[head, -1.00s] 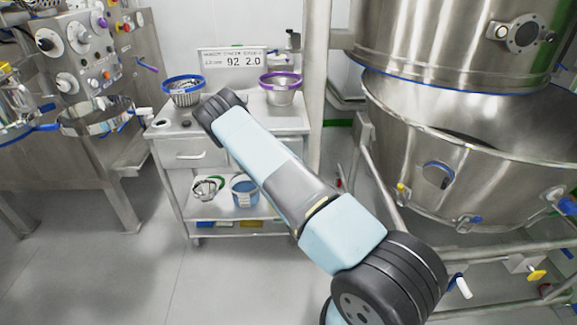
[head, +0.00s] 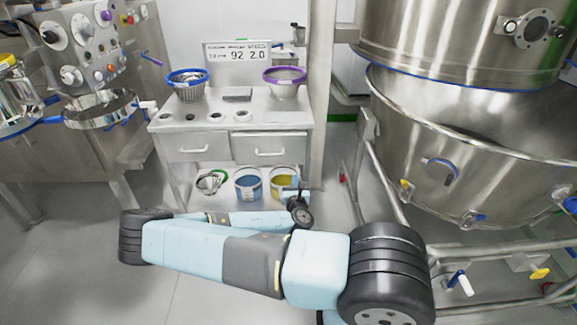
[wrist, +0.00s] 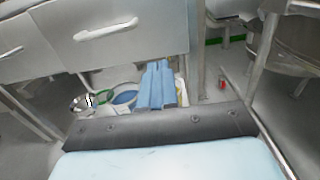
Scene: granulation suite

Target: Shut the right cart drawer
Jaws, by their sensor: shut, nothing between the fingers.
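The cart (head: 180,122) stands ahead with two drawers side by side under its top. The right drawer (head: 290,145) has a bar handle and seems to stand a little further out than the left drawer (head: 188,147); how far is hard to tell. The wrist view shows the right drawer's front (wrist: 150,35) large at the upper left, with the left drawer (wrist: 20,45) beside it. My gripper's blue fingers (wrist: 157,68) are shut and empty, below the right drawer front and apart from it. In the head view my gripper (head: 292,190) is low before the cart's right side, partly hidden by my wrist.
On the cart top are a blue-rimmed basket (head: 188,88), a purple-rimmed bowl (head: 285,85) and a display sign (head: 237,53). Blue (head: 248,184) and yellow (head: 284,183) buckets sit on the lower shelf. A large steel vessel (head: 450,150) and its frame stand right.

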